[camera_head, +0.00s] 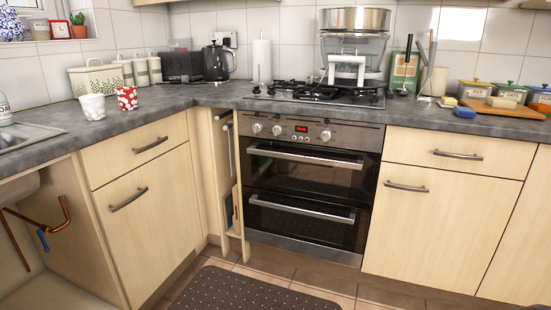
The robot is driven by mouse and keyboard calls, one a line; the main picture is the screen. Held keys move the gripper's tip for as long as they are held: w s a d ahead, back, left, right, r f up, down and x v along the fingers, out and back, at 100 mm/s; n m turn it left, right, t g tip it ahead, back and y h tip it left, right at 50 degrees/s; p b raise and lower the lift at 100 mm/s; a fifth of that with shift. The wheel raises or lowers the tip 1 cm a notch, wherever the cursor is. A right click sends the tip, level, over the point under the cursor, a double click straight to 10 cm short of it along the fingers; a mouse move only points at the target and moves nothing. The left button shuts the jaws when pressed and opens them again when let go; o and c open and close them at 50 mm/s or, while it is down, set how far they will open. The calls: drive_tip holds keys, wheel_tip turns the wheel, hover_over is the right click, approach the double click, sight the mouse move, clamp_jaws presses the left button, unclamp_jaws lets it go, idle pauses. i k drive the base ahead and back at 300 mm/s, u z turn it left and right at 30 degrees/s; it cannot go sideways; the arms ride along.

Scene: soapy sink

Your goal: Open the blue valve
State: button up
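The blue valve (43,240) is a small blue lever at the lower left, in the open space under the sink. It hangs beside a copper pipe (52,226) that bends up at its right end. The lever points down and slightly to the right. The valve body behind it is too small to make out, so I cannot tell how far it is turned. My gripper is not in view, and nothing touches the valve.
The sink (28,134) and worktop (170,100) lie above the open space. A closed cupboard door (155,215) stands to its right. The oven (305,185) is shut. A dark dotted mat (245,292) lies on the tiled floor in front of it.

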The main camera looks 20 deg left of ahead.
sight(47, 249)
drive_tip(key=u, duration=0.75)
drive_tip(key=i, duration=1.1)
drive_tip(key=u, duration=1.7)
drive_tip(key=i, duration=0.6)
drive_tip(key=u, duration=0.4)
